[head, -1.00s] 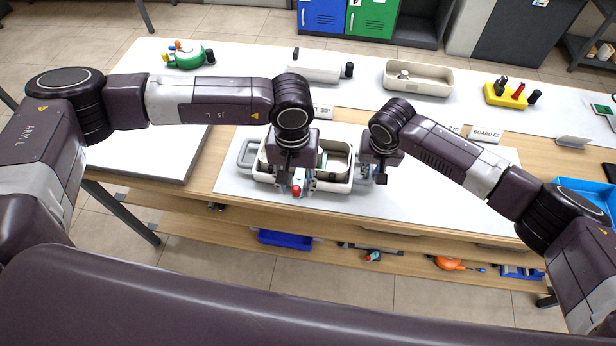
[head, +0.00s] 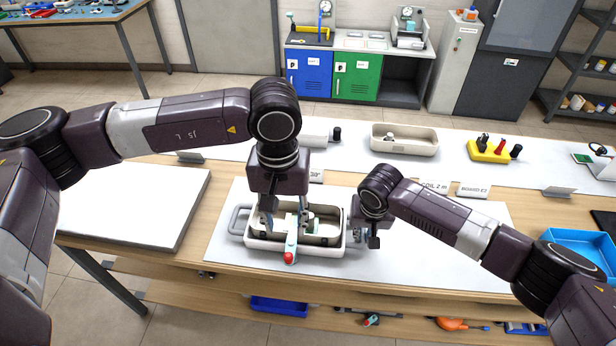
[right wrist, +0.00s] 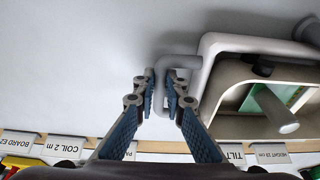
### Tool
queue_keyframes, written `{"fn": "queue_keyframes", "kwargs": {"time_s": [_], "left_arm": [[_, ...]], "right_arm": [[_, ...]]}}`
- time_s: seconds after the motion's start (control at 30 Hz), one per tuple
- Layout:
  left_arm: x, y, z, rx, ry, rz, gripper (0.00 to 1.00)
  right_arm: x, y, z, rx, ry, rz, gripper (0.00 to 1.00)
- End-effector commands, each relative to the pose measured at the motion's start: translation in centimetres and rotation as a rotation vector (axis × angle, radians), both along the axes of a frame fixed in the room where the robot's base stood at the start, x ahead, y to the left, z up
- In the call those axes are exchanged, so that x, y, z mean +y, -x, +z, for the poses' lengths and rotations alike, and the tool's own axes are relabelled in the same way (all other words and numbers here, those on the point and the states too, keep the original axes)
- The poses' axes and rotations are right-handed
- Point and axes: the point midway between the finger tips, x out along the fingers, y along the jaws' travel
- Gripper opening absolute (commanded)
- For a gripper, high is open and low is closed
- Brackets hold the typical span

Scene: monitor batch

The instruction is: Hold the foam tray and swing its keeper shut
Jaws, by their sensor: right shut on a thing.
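The foam tray is an off-white open tray (head: 322,242) with grey loop handles, on the pale mat. It also shows in the right wrist view (right wrist: 208,72). A lever with a red tip, which looks like the keeper (head: 290,246), lies across the tray and its red end hangs over the front rim. My left gripper (head: 285,219) is over the tray behind the red tip. Its fingers are apart; the lever's far part is between or just behind them. My right gripper (right wrist: 167,92) is shut on the tray's right handle (right wrist: 180,62). A green piece (right wrist: 275,106) is inside the tray.
Label cards (head: 473,190) stand behind the mat. A white board (head: 135,205) lies at left. The mat right of my right gripper is clear.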

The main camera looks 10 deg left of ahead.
Motion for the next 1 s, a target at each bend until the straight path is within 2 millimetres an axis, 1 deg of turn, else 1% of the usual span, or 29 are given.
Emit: {"fn": "queue_keyframes", "kwargs": {"time_s": [0.4,0.43,0.6,0.87,1.0], "left_arm": [[0.01,0.00,-0.04,0.000,0.000,0.000,0.36],[0.01,0.00,-0.04,0.000,0.000,0.000,0.36],[0.01,0.00,-0.05,0.000,0.000,0.000,0.36],[0.00,0.00,-0.05,0.000,0.000,0.000,0.36],[0.00,0.00,-0.05,0.000,0.000,0.000,0.36]], "right_arm": [[0.00,-0.02,0.04,-0.001,0.000,0.000,0.00],[0.00,-0.02,0.04,-0.001,0.000,0.000,0.12],[0.01,-0.03,0.03,-0.001,0.000,0.000,0.30],[0.01,-0.01,0.04,-0.001,0.000,0.000,0.31],[0.02,0.11,0.78,-0.001,-0.001,0.000,0.31]]}}
